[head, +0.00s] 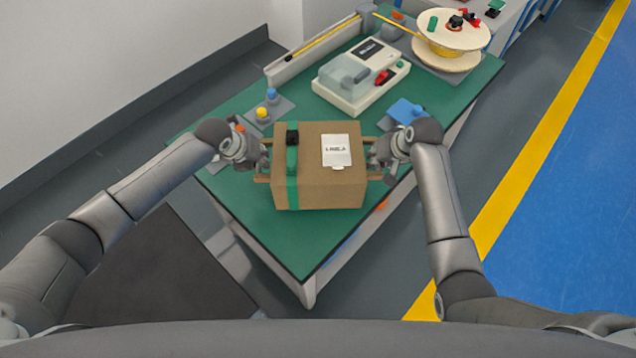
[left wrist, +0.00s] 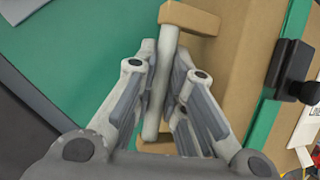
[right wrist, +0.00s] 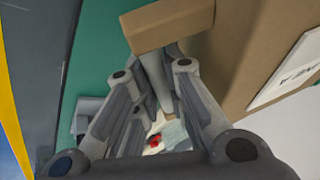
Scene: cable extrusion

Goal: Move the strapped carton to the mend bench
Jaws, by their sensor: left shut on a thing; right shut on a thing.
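The strapped carton (head: 317,185) is a brown box with a green strap (head: 291,175), a black buckle (head: 292,138) and a white label (head: 336,150). It is upright over the near part of a green-topped bench (head: 245,205); I cannot tell whether it touches the top. My left gripper (head: 264,160) is shut on the carton's left handle, a pale bar (left wrist: 170,75) on brown blocks. My right gripper (head: 374,161) is shut on the right handle, whose brown block (right wrist: 168,24) shows in the right wrist view. No sign names this bench as the mend bench.
Behind the carton stand a pale machine with a clear cover (head: 345,80), a cable reel (head: 450,35), a grey plate with blue and yellow knobs (head: 268,110) and a blue item (head: 405,111). A dark mat (head: 150,265) lies left of the bench. Floor is clear at right.

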